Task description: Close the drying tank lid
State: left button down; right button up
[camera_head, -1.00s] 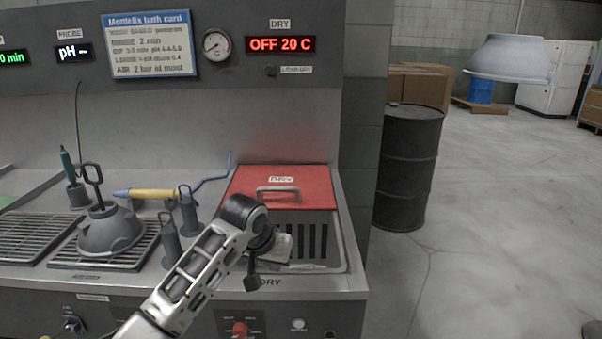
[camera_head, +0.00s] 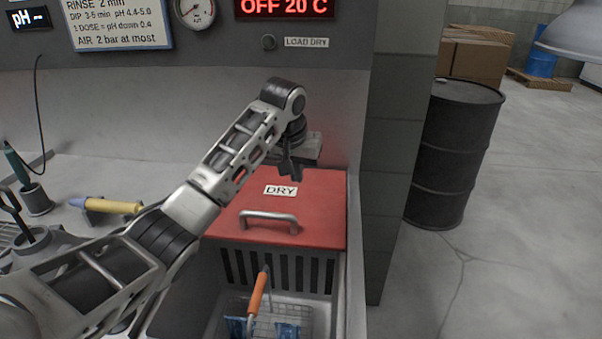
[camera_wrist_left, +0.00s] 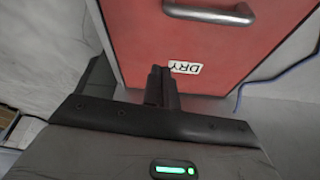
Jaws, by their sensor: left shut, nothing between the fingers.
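The red drying tank lid (camera_head: 318,207) carries a DRY label and a metal handle (camera_head: 268,217). It covers the back part of the drying tank (camera_head: 347,285), and the front part is open. My left gripper (camera_head: 290,172) is at the lid's back edge, behind the label, with its fingers pointing down. In the left wrist view, the shut, empty fingers (camera_wrist_left: 161,88) are beside the label on the lid (camera_wrist_left: 190,45). I cannot tell whether they touch the lid. My right gripper is out of view.
A wire basket (camera_head: 270,322) with an orange handle (camera_head: 257,293) and blue pieces sits in the tank's open front. A yellow-handled tool (camera_head: 112,206) lies on the left counter. A wall panel (camera_head: 330,100) rises behind the lid. A dark drum (camera_head: 450,150) stands at right.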

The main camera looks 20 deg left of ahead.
pick_arm(q)
send_over(299, 218)
notch_tip(299, 218, down, 8)
jog(key=shift+w+r+p, duration=0.1)
jog(key=shift+p, duration=0.2)
jog(key=shift+s+p, duration=0.55)
jog(key=shift+s, duration=0.65)
jog(key=shift+s+d+f, duration=0.15)
jog(key=shift+s+f, duration=0.05)
jog(key=shift+s, duration=0.45)
